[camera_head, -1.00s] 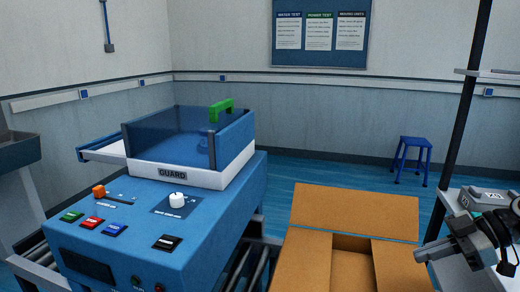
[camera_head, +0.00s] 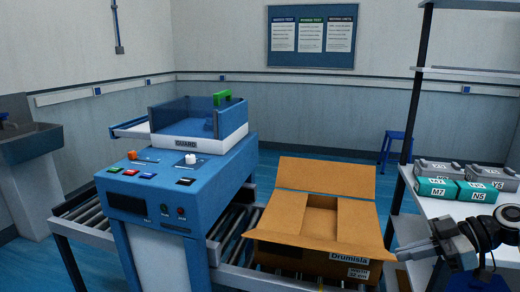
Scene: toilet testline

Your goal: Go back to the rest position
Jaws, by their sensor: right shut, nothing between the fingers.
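My right gripper (camera_head: 402,255) is at the lower right of the head view. Its fingers are shut with nothing between them and point left. It shows in front of the right side of the open cardboard box and the lower part of the white shelf. I cannot tell whether it touches either. My left gripper is out of view.
A blue test machine (camera_head: 170,195) with a guard cover and buttons stands left of centre over a roller conveyor (camera_head: 85,215). The open cardboard box (camera_head: 315,235) sits on the rollers. A white shelf (camera_head: 412,230) at right holds teal and grey boxes. A sink (camera_head: 30,145) stands left.

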